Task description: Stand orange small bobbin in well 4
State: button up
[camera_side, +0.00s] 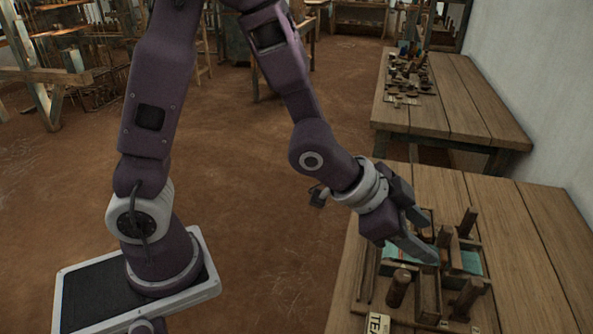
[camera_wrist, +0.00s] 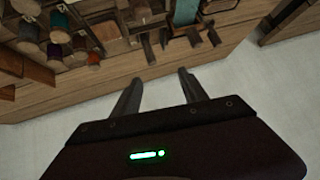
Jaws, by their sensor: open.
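My gripper (camera_side: 425,240) is open and empty, over the wooden rack on the near table in the side view. In the wrist view its two fingers (camera_wrist: 157,80) are apart, with only pale surface between them. An orange-brown bobbin (camera_wrist: 60,19) shows at the upper left of the wrist view, among other thread-wound bobbins, away from the fingers; I cannot be sure that it is the small orange one. The wooden rack (camera_side: 428,298) has several compartments. No well number is readable, so I cannot tell which is well 4. My gripper hides part of the rack.
Upright dark wooden pegs or bobbins (camera_side: 398,288) rise around the gripper. A teal patch (camera_side: 471,262) lies in a right compartment. A partly cut-off lettered card (camera_side: 378,325) is at the front. Bare planks (camera_side: 540,250) lie to the right. A second table (camera_side: 470,100) stands behind.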

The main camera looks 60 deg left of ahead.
jog(key=s+a+r+n+g+y, duration=0.1)
jog(key=s+a+r+n+y, duration=0.4)
jog(key=s+a+r, duration=0.65)
jog(key=s+a+n+g, duration=0.2)
jog(key=s+a+n, duration=0.1)
jog(key=s, duration=0.7)
jog(key=shift+s+f+h, duration=0.3)
jog(key=shift+s+f, duration=0.1)
jog(key=shift+f, duration=0.05)
